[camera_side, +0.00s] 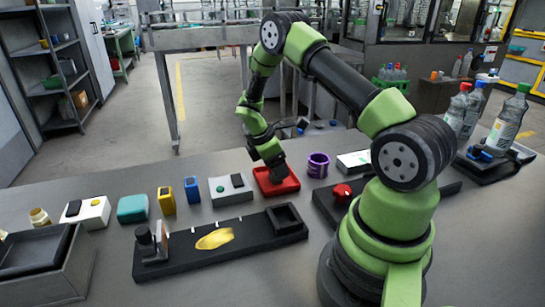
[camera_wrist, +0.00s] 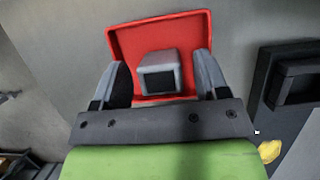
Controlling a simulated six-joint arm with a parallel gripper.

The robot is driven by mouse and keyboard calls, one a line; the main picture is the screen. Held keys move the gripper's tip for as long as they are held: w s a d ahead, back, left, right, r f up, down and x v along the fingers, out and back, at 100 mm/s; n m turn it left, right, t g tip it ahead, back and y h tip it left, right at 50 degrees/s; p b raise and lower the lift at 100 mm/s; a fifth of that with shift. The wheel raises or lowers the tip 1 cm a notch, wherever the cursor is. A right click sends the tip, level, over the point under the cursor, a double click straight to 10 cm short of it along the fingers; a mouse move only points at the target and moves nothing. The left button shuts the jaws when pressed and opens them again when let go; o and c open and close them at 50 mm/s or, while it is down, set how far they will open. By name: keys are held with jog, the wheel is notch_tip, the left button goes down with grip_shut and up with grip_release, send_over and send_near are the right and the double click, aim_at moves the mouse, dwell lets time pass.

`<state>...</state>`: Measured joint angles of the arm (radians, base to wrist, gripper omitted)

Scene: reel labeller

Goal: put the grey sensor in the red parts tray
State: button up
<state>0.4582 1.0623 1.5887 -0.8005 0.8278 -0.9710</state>
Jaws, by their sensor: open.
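The red parts tray (camera_side: 290,182) stands on the grey table near its far edge, and it also shows in the wrist view (camera_wrist: 191,28). My gripper (camera_side: 275,177) is at the tray in the side view, pointing down. In the wrist view my gripper (camera_wrist: 160,78) has its two fingers spread apart. The grey sensor (camera_wrist: 159,72), a small block with a dark face, sits in the tray between the fingers, with a gap to each finger. In the side view the sensor is hidden behind my gripper.
A purple ring (camera_side: 318,165) stands right of the tray. A black fixture (camera_side: 225,238) with a yellow piece (camera_side: 214,239) lies in front. Blue (camera_side: 192,189) and yellow (camera_side: 166,200) blocks and a white box (camera_side: 230,189) stand left. Bottles (camera_side: 507,125) stand at far right.

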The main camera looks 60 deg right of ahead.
jog(key=w+a+r+m+t, duration=0.15)
jog(key=a+r, duration=0.25)
jog(key=r, duration=0.5)
jog(key=w+a+r+m+t, duration=0.15)
jog(key=a+r, duration=0.35)
jog(key=r, duration=0.5)
jog(key=s+a+r+m+t+y, duration=0.2)
jog(key=s+a+r+m+t, duration=0.1)
jog(key=s+a, duration=0.4)
jog(key=s+a+r+m+t+y, duration=0.3)
jog(key=s+a+r+m+t, duration=0.1)
jog(key=s+a+m, duration=0.3)
jog(key=shift+s+r, duration=0.85)
jog(key=shift+s, duration=0.1)
